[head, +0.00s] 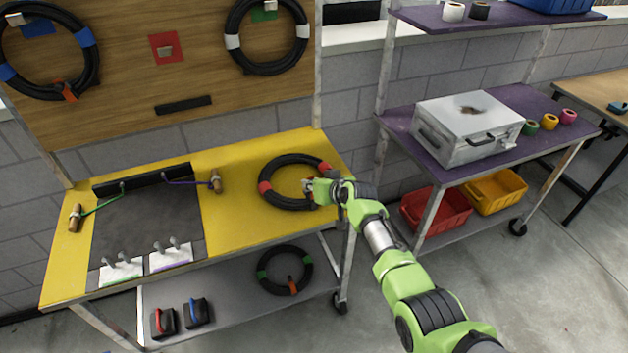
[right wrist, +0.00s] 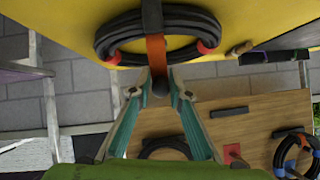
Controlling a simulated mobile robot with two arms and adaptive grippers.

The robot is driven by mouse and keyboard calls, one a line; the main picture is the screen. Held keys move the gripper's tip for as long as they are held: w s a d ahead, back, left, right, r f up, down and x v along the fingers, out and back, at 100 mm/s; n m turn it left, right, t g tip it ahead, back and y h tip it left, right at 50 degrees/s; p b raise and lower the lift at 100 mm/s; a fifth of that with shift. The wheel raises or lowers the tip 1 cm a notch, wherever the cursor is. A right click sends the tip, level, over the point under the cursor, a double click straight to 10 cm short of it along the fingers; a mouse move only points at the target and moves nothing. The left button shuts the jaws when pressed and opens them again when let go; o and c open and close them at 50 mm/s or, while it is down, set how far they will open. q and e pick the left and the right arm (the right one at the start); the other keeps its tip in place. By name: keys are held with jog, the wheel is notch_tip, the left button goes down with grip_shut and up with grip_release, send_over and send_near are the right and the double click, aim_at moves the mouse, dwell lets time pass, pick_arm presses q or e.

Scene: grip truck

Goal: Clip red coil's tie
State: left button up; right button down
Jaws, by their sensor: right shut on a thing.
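The red coil (head: 275,169), a black ring with red bands, lies on the yellow tabletop. It also shows in the right wrist view (right wrist: 108,40). Its orange tie (right wrist: 156,50) wraps around the ring on the side facing my right gripper. My right gripper (head: 309,187) is at the coil's right side. In the right wrist view its fingertips (right wrist: 160,78) are closed in at the end of the tie, with a small dark round part between them. The exact contact is partly hidden. My left gripper is not in view.
The yellow workbench (head: 238,226) carries a dark mat (head: 150,225) with clips and cords. A green-banded coil (head: 262,283) lies on the lower shelf. Other coils hang on the wooden board (head: 180,60). A purple cart (head: 395,118) with a metal box (head: 465,130) stands right.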

dwell(0.3)
jog(key=c, duration=2)
grip_release()
jog(key=shift+o, duration=0.2)
jog(key=v, duration=1.2)
jog(key=shift+r, duration=0.1)
